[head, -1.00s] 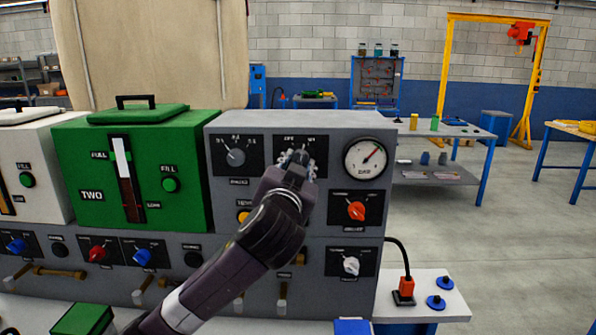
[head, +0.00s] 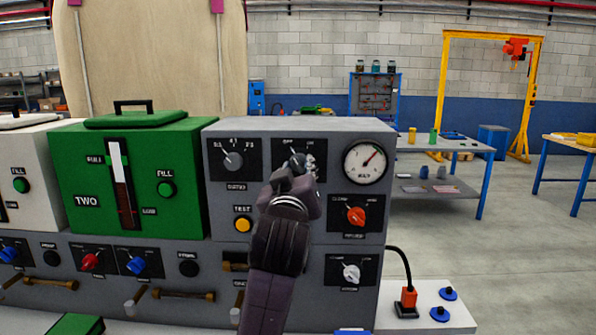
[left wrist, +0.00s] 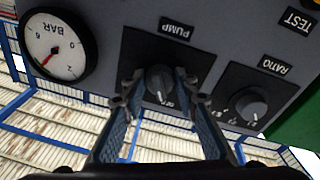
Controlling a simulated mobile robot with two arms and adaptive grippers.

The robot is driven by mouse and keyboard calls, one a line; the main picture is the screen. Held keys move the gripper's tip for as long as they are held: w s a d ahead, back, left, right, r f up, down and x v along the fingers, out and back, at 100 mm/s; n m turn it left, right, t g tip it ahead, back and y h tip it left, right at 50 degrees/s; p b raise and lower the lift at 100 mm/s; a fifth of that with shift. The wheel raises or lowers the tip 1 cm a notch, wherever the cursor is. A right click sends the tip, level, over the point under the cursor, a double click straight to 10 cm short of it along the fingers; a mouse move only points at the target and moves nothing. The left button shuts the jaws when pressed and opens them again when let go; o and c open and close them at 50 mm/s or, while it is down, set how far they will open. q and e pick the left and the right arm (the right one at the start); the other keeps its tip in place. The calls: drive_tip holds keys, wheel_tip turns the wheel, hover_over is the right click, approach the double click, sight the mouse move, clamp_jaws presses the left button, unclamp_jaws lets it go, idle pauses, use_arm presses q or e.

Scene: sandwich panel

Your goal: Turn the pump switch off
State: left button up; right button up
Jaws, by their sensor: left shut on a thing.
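The pump switch (left wrist: 159,80) is a dark round knob on a black plate marked PUMP, upside down in the left wrist view. In the head view its black plate (head: 324,146), with small position words along the top, sits left of the round gauge. My left gripper (left wrist: 158,88) has one finger on each side of the knob and is shut on it. In the head view the gripper (head: 302,163) covers most of the knob, so I cannot clearly read which position its pointer is at. My right gripper is in neither view.
The ratio knob (head: 233,161) is left of the pump plate and the yellow test button (head: 243,225) is below it. A pressure gauge (head: 366,163), a red knob (head: 356,215) and a white knob (head: 351,272) are to the right. A green tank (head: 165,205) stands at left.

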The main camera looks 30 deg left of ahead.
use_arm(q)
drive_tip(key=shift+n, duration=0.3)
drive_tip(key=o, duration=1.2)
drive_tip(key=shift+c, duration=0.2)
drive_tip(key=shift+s, duration=0.1)
drive_tip(key=v, duration=0.7)
drive_tip(key=shift+s+d, duration=0.15)
